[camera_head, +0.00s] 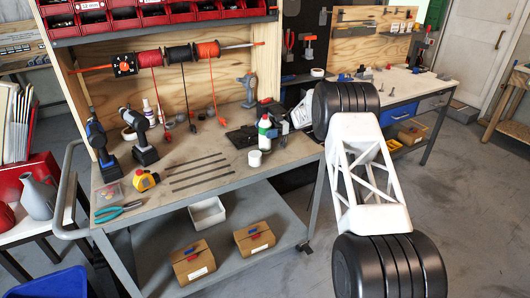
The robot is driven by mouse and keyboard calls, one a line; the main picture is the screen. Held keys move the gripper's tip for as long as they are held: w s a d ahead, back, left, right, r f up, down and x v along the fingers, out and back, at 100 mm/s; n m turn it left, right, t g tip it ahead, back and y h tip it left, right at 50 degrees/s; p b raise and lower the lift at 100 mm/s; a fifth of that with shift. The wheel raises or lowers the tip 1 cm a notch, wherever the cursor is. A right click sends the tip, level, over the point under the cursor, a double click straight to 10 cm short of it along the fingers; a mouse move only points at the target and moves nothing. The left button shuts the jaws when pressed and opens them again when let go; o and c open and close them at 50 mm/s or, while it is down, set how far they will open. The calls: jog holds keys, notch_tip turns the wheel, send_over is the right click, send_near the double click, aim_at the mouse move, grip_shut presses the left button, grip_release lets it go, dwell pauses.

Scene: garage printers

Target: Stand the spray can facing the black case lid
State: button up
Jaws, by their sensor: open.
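A white can-shaped container with a green band (264,133) stands upright toward the right end of the wooden workbench; it may be the spray can, but its details are too small to be sure. A dark, flat object (241,137), possibly the black case with its lid, lies on the bench just left of it. My gripper (284,127) is just right of the container, appearing open and apart from it. My arm hides part of the gripper and the bench's right end.
A white roll (254,158) stands in front of the container. Dark strips (196,172), a yellow tape measure (145,180), teal-handled pliers (118,211) and two drills occupy the bench's left part. Filament spools (180,55) hang behind.

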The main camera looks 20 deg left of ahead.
jog(key=shift+d+f, duration=0.15)
jog(key=shift+f, duration=0.3)
jog(key=v, duration=0.7)
jog(key=shift+w+d, duration=0.2)
jog(key=shift+w, duration=0.1)
jog(key=shift+r, duration=0.2)
jog(key=shift+r, duration=0.1)
